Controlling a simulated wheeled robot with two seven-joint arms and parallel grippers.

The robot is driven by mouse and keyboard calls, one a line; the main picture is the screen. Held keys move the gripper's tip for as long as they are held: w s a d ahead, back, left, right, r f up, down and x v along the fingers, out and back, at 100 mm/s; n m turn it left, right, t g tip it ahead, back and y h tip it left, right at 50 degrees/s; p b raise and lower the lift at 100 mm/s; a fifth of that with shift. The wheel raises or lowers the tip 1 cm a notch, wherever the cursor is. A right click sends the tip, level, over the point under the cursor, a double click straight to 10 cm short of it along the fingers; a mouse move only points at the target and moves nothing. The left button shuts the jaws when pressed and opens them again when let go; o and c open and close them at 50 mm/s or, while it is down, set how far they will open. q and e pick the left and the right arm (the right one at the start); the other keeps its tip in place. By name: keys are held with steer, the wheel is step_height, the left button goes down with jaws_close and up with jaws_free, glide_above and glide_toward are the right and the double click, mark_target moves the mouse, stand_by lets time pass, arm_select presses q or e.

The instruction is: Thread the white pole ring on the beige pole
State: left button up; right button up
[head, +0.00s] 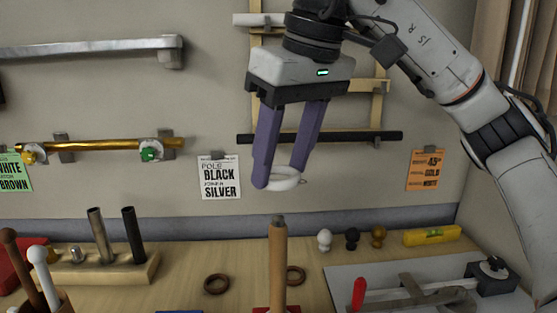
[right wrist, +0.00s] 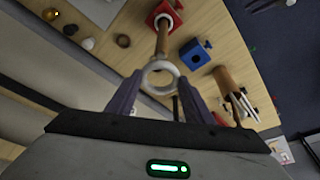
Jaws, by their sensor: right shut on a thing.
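The white pole ring (head: 284,184) is pinched between the purple fingers of my right gripper (head: 281,174), held in the air. The beige pole (head: 278,268) stands upright on the table, with a grey-brown tip, below the ring and apart from it in the head view. In the right wrist view the ring (right wrist: 149,83) shows between the fingertips (right wrist: 155,84), and the pole (right wrist: 162,42) appears beyond it, rising from a red block (right wrist: 165,14). The gap between ring and pole tip is hard to judge. My left gripper is not in view.
Brown rings (head: 216,284) lie beside the pole. White, black and gold finials (head: 351,238) and a yellow level (head: 432,235) are at the back right. A grey board with tools (head: 340,277) lies at right. Wall rods (head: 330,137) hang behind.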

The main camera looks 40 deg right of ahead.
mark_target(282, 220)
steer(key=shift+f, duration=0.15)
steer(key=shift+f+b, duration=2.95)
steer(key=shift+f, duration=1.55)
steer(key=o, duration=1.1)
steer(key=shift+r, duration=0.1)
